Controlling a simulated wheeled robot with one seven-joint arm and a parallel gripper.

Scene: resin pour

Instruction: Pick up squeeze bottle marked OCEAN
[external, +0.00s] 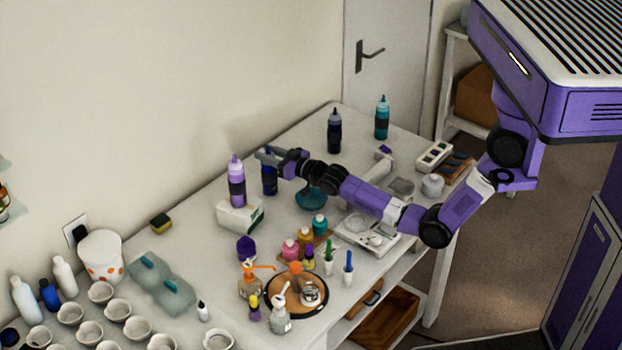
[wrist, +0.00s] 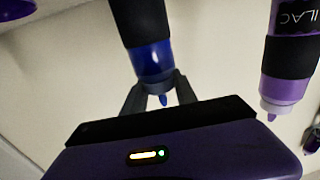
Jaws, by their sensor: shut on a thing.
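A dark blue squeeze bottle (external: 269,174) with a black band stands upright near the wall side of the table. My gripper (external: 268,156) is shut on its upper part, below the nozzle. In the wrist view, the fingers (wrist: 155,92) close around the neck and shoulder of the blue bottle (wrist: 153,60), whose nozzle points down in that picture. No lettering shows on its band, so I cannot read OCEAN on it. I cannot tell whether its base touches the table.
A lilac bottle (external: 236,182), partly lettered "ILAC" in the wrist view (wrist: 290,60), stands close to the left, beside a white box (external: 240,215). A dark bottle (external: 334,132) and a teal bottle (external: 382,118) stand farther back. A blue bowl (external: 311,199) sits under my arm.

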